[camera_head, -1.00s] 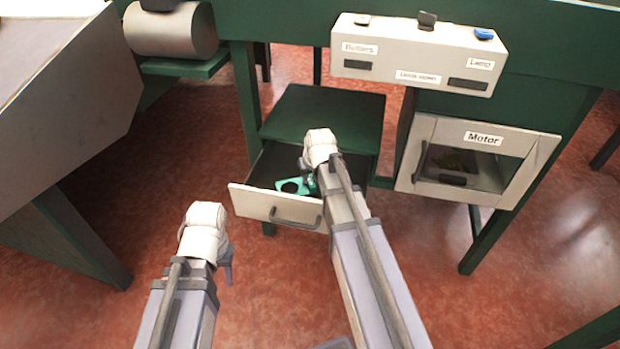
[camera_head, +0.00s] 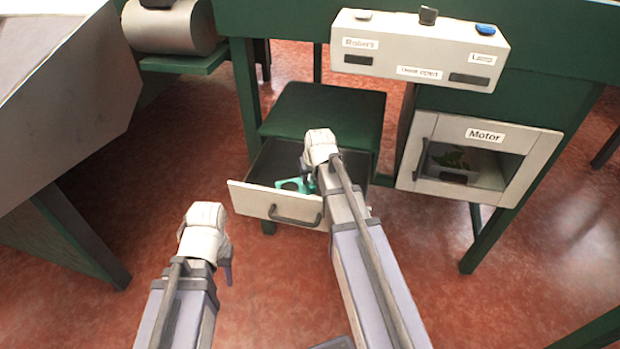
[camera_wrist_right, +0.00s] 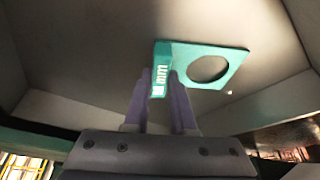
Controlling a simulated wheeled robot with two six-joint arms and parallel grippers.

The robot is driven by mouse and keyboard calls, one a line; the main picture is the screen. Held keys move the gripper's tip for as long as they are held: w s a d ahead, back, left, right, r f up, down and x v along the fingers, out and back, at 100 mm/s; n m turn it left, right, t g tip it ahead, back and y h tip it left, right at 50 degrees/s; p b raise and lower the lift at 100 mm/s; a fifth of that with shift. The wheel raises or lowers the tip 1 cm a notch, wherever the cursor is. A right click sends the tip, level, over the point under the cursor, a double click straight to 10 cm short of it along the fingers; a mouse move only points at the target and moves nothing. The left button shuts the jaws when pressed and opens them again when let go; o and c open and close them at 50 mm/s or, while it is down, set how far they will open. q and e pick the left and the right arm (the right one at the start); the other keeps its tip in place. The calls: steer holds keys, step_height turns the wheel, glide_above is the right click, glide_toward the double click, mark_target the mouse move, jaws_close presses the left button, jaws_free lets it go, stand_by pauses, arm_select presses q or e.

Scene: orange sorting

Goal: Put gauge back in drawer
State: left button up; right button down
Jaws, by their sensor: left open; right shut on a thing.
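The gauge is a flat teal plate with a round hole and a marked side face. In the right wrist view the gauge (camera_wrist_right: 237,58) is between the fingers of my right gripper (camera_wrist_right: 161,85), which is shut on it. In the head view the gauge (camera_head: 290,185) shows inside the open drawer (camera_head: 275,203), partly hidden by my right gripper (camera_head: 308,180). The drawer has a pale front with a dark handle and is pulled out. I cannot tell whether the gauge touches the drawer floor. My left gripper (camera_head: 227,270) is open and empty, left of and below the drawer.
A motor compartment (camera_head: 470,160) with a window is right of the drawer. A control box (camera_head: 418,50) with labels and a blue button sits above. A grey-topped table (camera_head: 60,110) stands at the left. Red floor (camera_head: 270,290) lies open in front of the drawer.

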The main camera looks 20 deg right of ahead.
steer(key=shift+c, duration=1.3)
jaws_free()
steer(key=shift+r+p, duration=4)
steer(key=shift+p, duration=0.05)
